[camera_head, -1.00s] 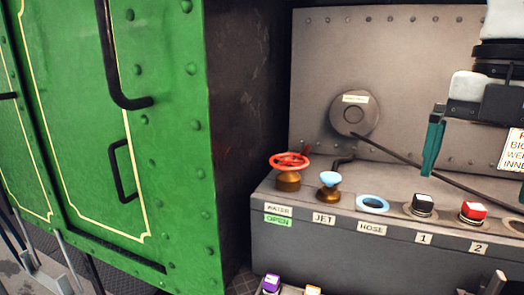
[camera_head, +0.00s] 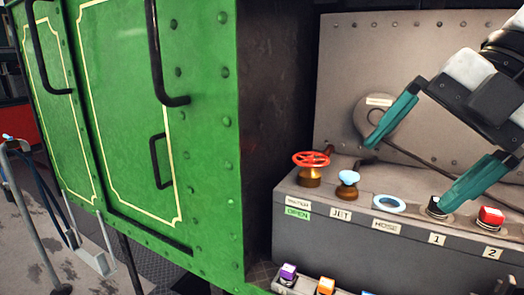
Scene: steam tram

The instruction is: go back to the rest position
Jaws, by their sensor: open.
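My gripper (camera_head: 420,150) comes in from the upper right, with a white and black wrist and two teal fingers. The fingers are spread wide apart with nothing between them. It appears in front of the grey panel, over the control ledge (camera_head: 330,225). One fingertip overlaps the round disc on the panel in the picture. The other covers part of the black button (camera_head: 436,206); I cannot tell whether it touches it.
A red valve wheel (camera_head: 311,160), blue-topped jet knob (camera_head: 348,178), blue hose ring (camera_head: 389,203) and red button (camera_head: 490,216) line the ledge. A green riveted cabinet (camera_head: 130,120) with black handles fills the left. Purple (camera_head: 288,270) and orange (camera_head: 326,284) buttons sit below.

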